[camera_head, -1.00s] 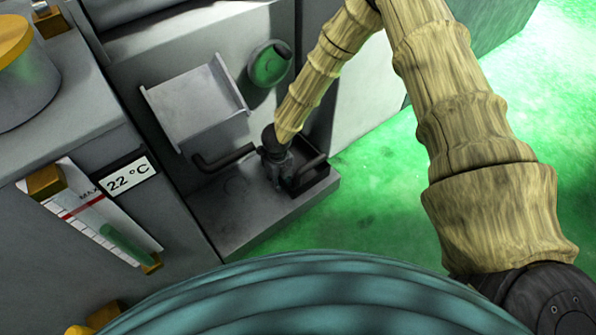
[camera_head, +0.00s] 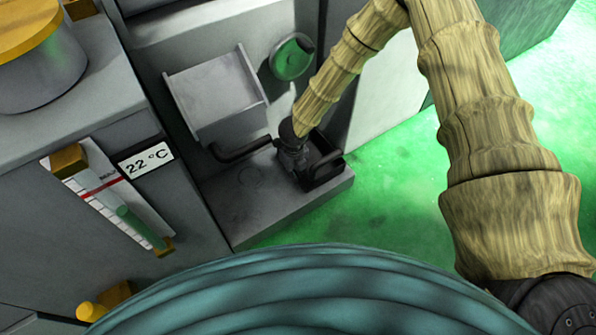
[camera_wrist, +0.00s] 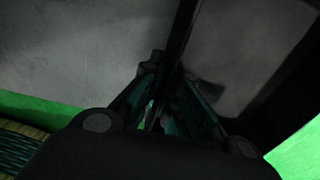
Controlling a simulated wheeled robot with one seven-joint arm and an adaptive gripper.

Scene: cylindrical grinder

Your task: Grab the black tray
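The black tray (camera_head: 327,168) is a small dark open box on the right end of a grey ledge in the head view. My gripper (camera_head: 297,170) points down at the tray's left side. In the wrist view my gripper (camera_wrist: 165,78) has its fingers drawn close together, one on each side of a thin dark wall (camera_wrist: 183,30) that appears to be the tray's. The fingers look shut on this wall, though the picture is dark. The tray's near-left side is partly hidden behind my gripper.
A dark curved handle or pipe (camera_head: 240,152) lies just left of my gripper. A grey angled panel (camera_head: 217,95) and a green round knob (camera_head: 292,58) are behind. The grey ledge (camera_head: 250,200) is clear at left. Green floor (camera_head: 395,180) is open at right.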

